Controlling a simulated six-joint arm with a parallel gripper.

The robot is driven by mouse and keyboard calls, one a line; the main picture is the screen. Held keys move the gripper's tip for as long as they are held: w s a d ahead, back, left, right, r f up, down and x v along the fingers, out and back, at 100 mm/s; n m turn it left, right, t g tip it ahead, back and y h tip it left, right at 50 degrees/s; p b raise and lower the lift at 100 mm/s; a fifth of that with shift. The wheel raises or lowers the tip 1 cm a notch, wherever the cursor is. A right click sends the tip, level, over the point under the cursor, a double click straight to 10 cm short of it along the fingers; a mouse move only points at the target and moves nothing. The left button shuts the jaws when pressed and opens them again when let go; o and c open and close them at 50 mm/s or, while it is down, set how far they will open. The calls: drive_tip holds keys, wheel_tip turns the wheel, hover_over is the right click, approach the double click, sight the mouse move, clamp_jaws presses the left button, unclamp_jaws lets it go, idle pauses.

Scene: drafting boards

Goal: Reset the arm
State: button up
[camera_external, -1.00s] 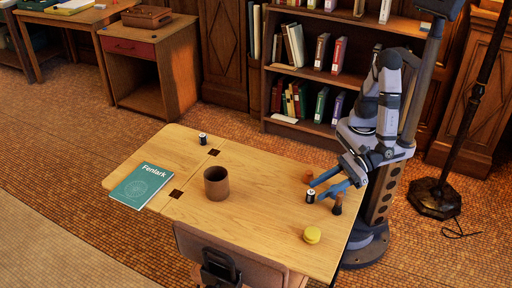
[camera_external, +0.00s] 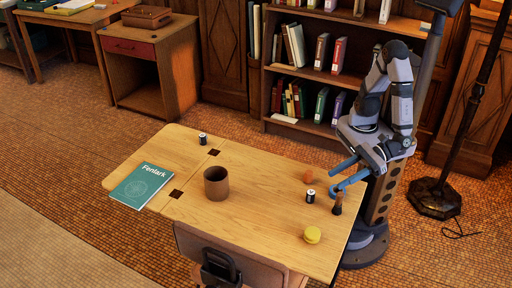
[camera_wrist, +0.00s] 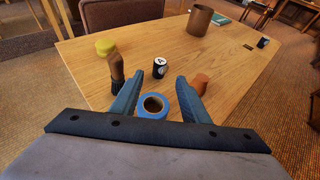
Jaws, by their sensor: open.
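My gripper (camera_external: 329,183) is open and empty, above the right end of the wooden desk (camera_external: 265,215). In the wrist view its two blue fingers (camera_wrist: 158,79) stand apart. A small black-and-white cylinder (camera_external: 310,196) stands on the desk just beyond the fingertips; it also shows in the wrist view (camera_wrist: 160,68). A blue ring-shaped roll (camera_wrist: 154,105) lies between the fingers in the wrist view, below them. A dark brush-like piece with a brown top (camera_wrist: 117,72) stands beside the left finger there, and an orange piece (camera_wrist: 200,82) beside the right finger.
A yellow round piece (camera_external: 312,235) lies near the front edge. A brown cup (camera_external: 216,185) stands mid-desk, a teal book (camera_external: 142,186) lies at the left, and another small cylinder (camera_external: 203,139) stands at the back. A chair (camera_external: 235,255) is at the front.

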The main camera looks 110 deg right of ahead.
drive_tip(key=shift+w+d+r, duration=0.15)
drive_tip(key=shift+d, duration=0.15)
drive_tip(key=d+r+m+g+h+p, duration=0.2)
drive_tip(key=d+m+g+p, duration=0.15)
drive_tip(key=d+m, duration=0.35)
drive_tip(key=s+d+r+m+g+h+p, duration=0.1)
drive_tip(key=d+r+m+g+h+p, duration=0.15)
drive_tip(key=d+m+p, duration=0.4)
drive_tip(key=d+r+m+g+h+p, duration=0.15)
drive_tip(key=d+m+g, duration=0.25)
drive_tip(key=d, duration=0.5)
drive_tip(key=s+d+r+m+g+y+p, duration=0.25)
drive_tip(key=r+m+p, duration=0.3)
drive_tip(key=m, duration=0.35)
drive_tip(key=s+d+r+m+g+y+p, duration=0.15)
drive_tip(key=r+m+y+p, duration=0.35)
drive_tip(key=m, duration=0.5)
wheel_tip(320, 180, down, 26)
drive_tip(key=h+b, duration=0.1)
drive_tip(key=b, duration=2.2)
drive_tip(key=shift+f+b, duration=0.15)
drive_tip(key=shift+b, duration=0.25)
